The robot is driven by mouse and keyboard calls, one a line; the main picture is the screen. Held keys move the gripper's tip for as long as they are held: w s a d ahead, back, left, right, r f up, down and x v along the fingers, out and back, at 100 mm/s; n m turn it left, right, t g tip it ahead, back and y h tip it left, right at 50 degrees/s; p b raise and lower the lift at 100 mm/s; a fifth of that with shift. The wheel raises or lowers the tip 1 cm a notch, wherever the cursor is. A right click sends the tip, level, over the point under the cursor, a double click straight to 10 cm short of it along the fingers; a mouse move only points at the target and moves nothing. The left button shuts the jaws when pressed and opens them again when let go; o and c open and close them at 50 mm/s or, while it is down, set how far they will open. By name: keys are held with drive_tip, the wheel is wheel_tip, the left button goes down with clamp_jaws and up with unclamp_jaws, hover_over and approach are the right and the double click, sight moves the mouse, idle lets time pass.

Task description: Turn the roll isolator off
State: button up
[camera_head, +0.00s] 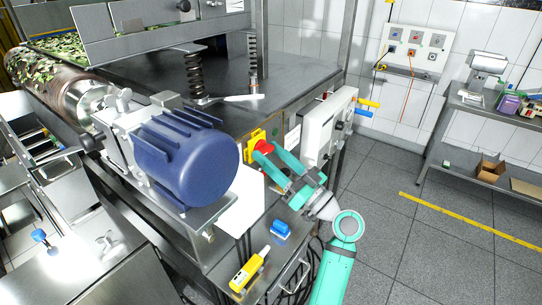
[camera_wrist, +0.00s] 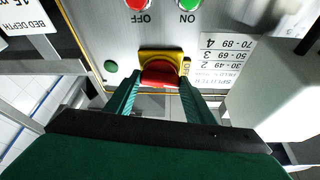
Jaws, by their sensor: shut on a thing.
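The roll isolator is a red rotary knob on a yellow backing plate, fixed to a steel panel. In the head view the red knob (camera_head: 264,147) sits just right of the blue motor, with the yellow plate (camera_head: 251,150) behind it. In the wrist view the red knob (camera_wrist: 160,73) is between my two green fingers, and the yellow plate (camera_wrist: 160,54) shows above it. My gripper (camera_wrist: 160,85) is shut on the knob. A label beside the plate is partly hidden, with "OFF" lettering that I read only in part.
A red button (camera_wrist: 137,4) marked OFF and a green button (camera_wrist: 188,4) marked ON sit above the knob in the wrist view. The blue motor (camera_head: 187,155) is close left. A white box (camera_head: 328,125) stands close right. Open floor lies further right.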

drive_tip(key=shift+f+n+g+y, duration=0.1)
drive_tip(key=shift+n+g+y, duration=0.45)
drive_tip(key=shift+n, duration=0.75)
drive_tip(key=o, duration=1.1)
drive_tip(key=shift+c, duration=0.2)
drive_tip(key=shift+d, duration=0.1)
drive_tip(key=v, duration=1)
drive_tip(key=shift+s+d, duration=0.2)
drive_tip(key=shift+d, duration=0.1)
drive_tip(key=shift+f, duration=0.1)
